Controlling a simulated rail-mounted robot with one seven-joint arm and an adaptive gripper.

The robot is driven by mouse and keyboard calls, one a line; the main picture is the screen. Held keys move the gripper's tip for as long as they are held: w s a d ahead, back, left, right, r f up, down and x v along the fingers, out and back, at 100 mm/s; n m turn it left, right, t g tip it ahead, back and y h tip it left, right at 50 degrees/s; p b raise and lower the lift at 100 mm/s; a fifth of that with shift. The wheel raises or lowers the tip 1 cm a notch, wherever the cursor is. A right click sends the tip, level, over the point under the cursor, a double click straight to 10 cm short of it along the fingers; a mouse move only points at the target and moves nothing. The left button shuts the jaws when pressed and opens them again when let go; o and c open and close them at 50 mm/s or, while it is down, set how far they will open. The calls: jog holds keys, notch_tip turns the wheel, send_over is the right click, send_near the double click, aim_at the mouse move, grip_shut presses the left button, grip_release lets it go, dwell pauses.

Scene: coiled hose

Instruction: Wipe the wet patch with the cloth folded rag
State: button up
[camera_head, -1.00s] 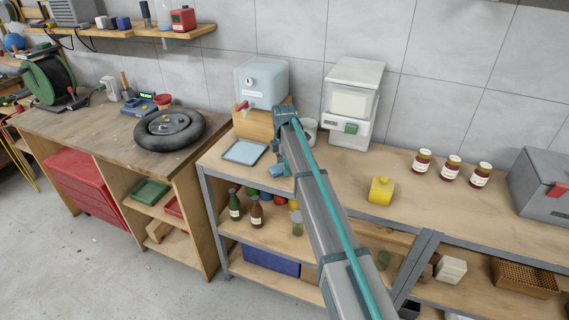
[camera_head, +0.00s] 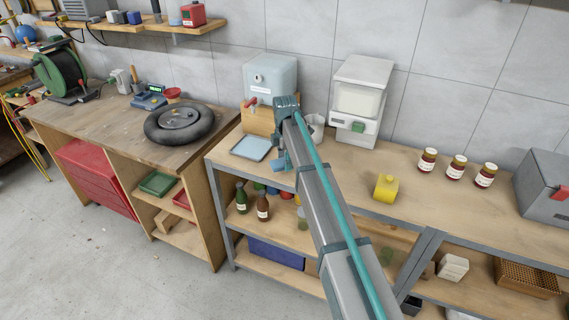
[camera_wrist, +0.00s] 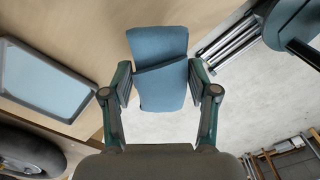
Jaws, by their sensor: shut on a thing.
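My gripper (camera_wrist: 160,78) is shut on a blue folded rag (camera_wrist: 161,88), with a finger on each side of it. In the head view the rag (camera_head: 281,162) shows small beside the end of my arm, near the bench's front edge. In the wrist view the rag overlaps both the wooden bench top (camera_wrist: 95,30) and the grey floor beyond its edge. I cannot tell its exact height or whether it touches the wood. I cannot make out a wet patch in either view; my arm hides part of the bench.
A grey-rimmed tray with a pale blue inside (camera_head: 250,148) lies left of my gripper. A dispenser with a red tap (camera_head: 270,78), a white machine (camera_head: 360,95) and a white cup (camera_head: 317,124) stand behind. A yellow object (camera_head: 385,188) and jars (camera_head: 456,167) are to the right.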

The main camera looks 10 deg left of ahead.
jog(key=shift+r+p, duration=0.75)
jog(key=shift+r, duration=1.05)
jog(key=shift+a+f, duration=0.1)
jog(key=shift+f, duration=0.1)
